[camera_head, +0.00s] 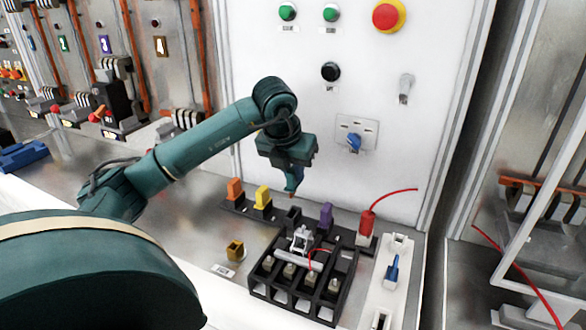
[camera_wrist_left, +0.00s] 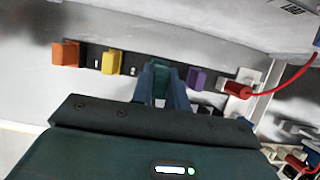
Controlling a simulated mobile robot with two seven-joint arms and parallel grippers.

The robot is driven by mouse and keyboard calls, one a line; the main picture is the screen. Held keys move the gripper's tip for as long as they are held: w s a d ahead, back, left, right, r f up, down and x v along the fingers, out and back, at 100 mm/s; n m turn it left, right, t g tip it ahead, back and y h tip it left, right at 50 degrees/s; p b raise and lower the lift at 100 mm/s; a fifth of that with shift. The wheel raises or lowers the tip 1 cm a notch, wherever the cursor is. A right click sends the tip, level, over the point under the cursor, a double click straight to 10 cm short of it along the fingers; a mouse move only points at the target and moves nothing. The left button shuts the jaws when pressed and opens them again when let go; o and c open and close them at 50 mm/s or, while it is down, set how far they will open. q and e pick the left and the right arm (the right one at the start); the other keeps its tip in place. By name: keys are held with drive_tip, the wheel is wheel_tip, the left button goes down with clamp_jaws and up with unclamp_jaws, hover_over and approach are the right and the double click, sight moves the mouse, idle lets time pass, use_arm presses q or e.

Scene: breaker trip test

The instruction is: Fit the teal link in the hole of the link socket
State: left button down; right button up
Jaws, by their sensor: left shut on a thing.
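My left gripper (camera_head: 292,188) is shut on the teal link (camera_wrist_left: 161,78), which shows between its fingers in the wrist view. In the head view the gripper points down, above the back of the bench, and mostly hides the link. A small brass-coloured box with a dark opening (camera_head: 236,250), which looks like the link socket, stands on the bench, below and left of the gripper, apart from it. A dark rack holds an orange link (camera_head: 235,189), a yellow link (camera_head: 262,197) and a purple link (camera_head: 326,216). My right gripper is not in view.
A black terminal block (camera_head: 300,277) stands right of the brass-coloured box. A red plug (camera_head: 366,224) with a red cable is behind it, and a white blue-handled switch (camera_head: 390,272) is at right. A white panel (camera_head: 350,100) rises behind. Bare bench lies left of the box.

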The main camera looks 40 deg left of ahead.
sight(292, 196)
use_arm(q)
wheel_tip(292, 196, down, 2)
drive_tip(key=shift+f+b, duration=0.1)
drive_tip(key=shift+b, duration=0.55)
drive_tip(key=shift+f+b, duration=0.5)
drive_tip(key=shift+f, duration=0.2)
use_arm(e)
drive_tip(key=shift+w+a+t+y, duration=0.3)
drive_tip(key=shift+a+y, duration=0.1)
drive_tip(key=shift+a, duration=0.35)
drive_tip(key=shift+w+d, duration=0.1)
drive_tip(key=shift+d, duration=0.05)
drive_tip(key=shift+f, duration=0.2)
use_arm(q)
drive_tip(key=shift+f+b, duration=0.1)
drive_tip(key=shift+b, duration=0.2)
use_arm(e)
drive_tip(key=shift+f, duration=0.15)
use_arm(q)
drive_tip(key=shift+f+b, duration=0.45)
drive_tip(key=shift+f, duration=0.1)
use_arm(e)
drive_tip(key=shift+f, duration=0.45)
use_arm(q)
drive_tip(key=shift+f+b, duration=1.1)
drive_tip(key=shift+f, duration=0.2)
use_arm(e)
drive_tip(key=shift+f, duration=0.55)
